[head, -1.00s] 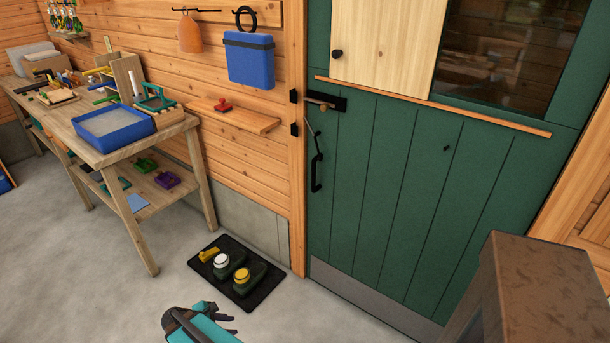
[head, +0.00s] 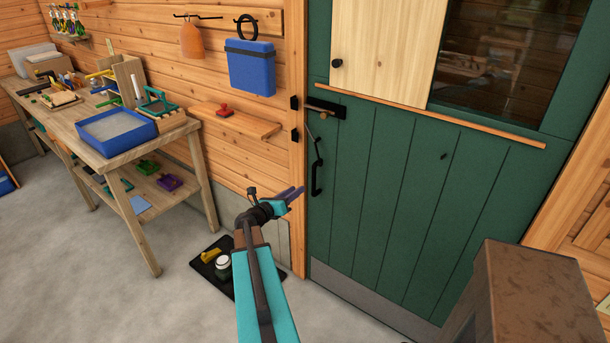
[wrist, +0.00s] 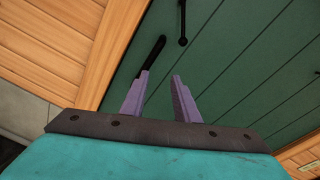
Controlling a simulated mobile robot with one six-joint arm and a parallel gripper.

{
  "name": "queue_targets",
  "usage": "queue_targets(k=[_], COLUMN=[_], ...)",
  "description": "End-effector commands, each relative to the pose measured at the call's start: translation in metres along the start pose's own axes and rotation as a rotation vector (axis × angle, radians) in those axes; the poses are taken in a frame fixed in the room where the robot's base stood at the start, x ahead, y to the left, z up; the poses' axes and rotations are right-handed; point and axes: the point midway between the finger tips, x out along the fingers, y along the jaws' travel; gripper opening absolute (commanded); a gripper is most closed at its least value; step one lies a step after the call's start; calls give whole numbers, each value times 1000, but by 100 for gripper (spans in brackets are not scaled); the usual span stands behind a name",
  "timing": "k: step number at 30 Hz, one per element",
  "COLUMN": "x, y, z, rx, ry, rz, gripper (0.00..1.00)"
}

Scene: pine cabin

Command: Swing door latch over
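The door latch (head: 325,108) is a black plate with a wooden-coloured bar, near the left edge of the green door (head: 375,200). A black keeper (head: 294,103) sits on the door post beside it. Below the latch a thin dark rod leads down to a black pull handle (head: 316,179), which also shows in the wrist view (wrist: 150,55). My gripper (head: 299,194) is in front of the post, left of the handle and below the latch. In the wrist view its two purple fingers (wrist: 160,84) are apart with nothing between them. The latch is not recognisable in the wrist view.
A small wall shelf (head: 238,121) with a red object juts out left of the post. A workbench (head: 125,150) stands at the left. A brown block-topped post (head: 530,290) stands front right.

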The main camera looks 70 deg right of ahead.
Motion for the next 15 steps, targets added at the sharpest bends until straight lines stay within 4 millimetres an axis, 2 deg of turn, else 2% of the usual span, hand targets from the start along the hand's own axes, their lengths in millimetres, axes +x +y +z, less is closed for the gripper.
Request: queue_targets(k=[1, 3, 6, 15], x=[13, 25, 35, 39], y=[-12, -24, -36, -41], z=[13, 27, 39, 44], rx=[-44, -102, -159, -187], ry=[-24, -55, -81, -94], rz=[-17, -36, -54, -63], gripper=[28, 28, 28, 28])
